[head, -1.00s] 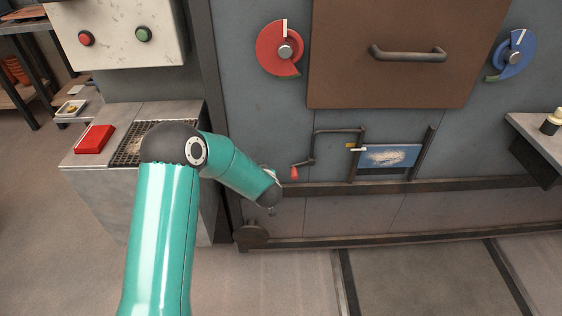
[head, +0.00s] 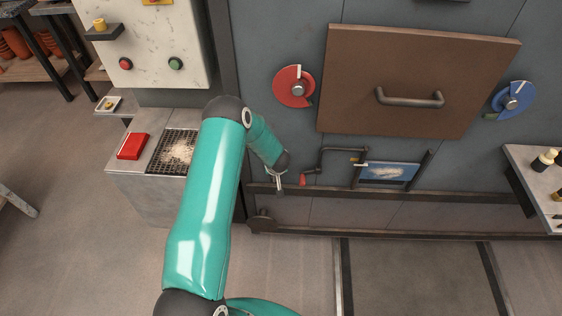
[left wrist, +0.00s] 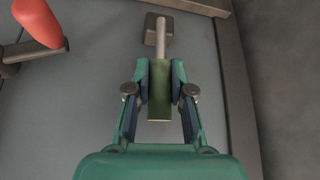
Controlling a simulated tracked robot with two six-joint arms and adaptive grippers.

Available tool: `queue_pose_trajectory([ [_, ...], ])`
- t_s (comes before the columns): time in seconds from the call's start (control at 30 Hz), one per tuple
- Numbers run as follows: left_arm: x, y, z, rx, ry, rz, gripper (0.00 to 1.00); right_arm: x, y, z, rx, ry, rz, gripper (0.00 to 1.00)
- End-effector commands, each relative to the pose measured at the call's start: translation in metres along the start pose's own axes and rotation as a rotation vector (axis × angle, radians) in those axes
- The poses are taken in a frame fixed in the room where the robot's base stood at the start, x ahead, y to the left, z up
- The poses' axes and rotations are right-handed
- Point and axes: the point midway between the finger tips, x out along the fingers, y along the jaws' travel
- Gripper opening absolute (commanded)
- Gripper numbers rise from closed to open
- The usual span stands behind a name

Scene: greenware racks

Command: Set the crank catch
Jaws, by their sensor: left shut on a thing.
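The crank (head: 322,156) is a dark bent rod on the front of the grey cabinet, with a red handle (head: 303,180) hanging at its left end. The red handle also shows at the top left of the left wrist view (left wrist: 38,22). The catch appears there as a green grip (left wrist: 159,105) on a pale pin (left wrist: 160,38) that runs to a square brown block (left wrist: 158,28). My left gripper (left wrist: 160,78) is shut on the green grip. In the head view my left gripper (head: 279,181) is left of the red handle, and the catch is mostly hidden.
A brown door (head: 410,75) with a bar handle is above the crank, between a red dial (head: 290,92) and a blue dial (head: 512,103). A blue panel (head: 390,171) is right of the crank. A bench with a red box (head: 132,146) stands left.

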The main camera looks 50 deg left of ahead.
Motion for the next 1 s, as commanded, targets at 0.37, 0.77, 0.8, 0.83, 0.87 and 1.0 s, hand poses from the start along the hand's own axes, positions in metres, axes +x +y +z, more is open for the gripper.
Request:
queue_pose_trajectory([
  [0.37,-0.0022,-0.0038,-0.0051,-0.004,-0.005,0.003,0.00,-0.0058,-0.0021,0.0003,0.000,-0.001,0.000,0.00],
  [0.77,-0.0015,-0.0051,-0.0027,-0.005,-0.009,0.000,0.47,-0.0057,-0.0020,0.0002,0.000,0.000,0.000,0.00],
  [0.8,-0.0013,-0.0053,-0.0022,-0.005,-0.010,0.000,0.47,-0.0057,-0.0020,0.0002,0.000,0.000,0.000,0.00],
  [0.83,-0.0012,-0.0054,-0.0019,-0.005,-0.010,0.000,0.47,-0.0057,-0.0020,0.0002,0.000,0.000,0.000,0.00],
  [0.87,-0.0011,-0.0055,-0.0017,-0.005,-0.011,0.000,0.47,-0.0057,-0.0020,0.0002,0.000,0.000,0.000,0.00],
  [1.0,-0.0021,-0.0058,-0.0012,-0.005,-0.012,-0.001,0.47,-0.0061,-0.0021,0.0000,0.000,0.000,0.000,0.00],
])
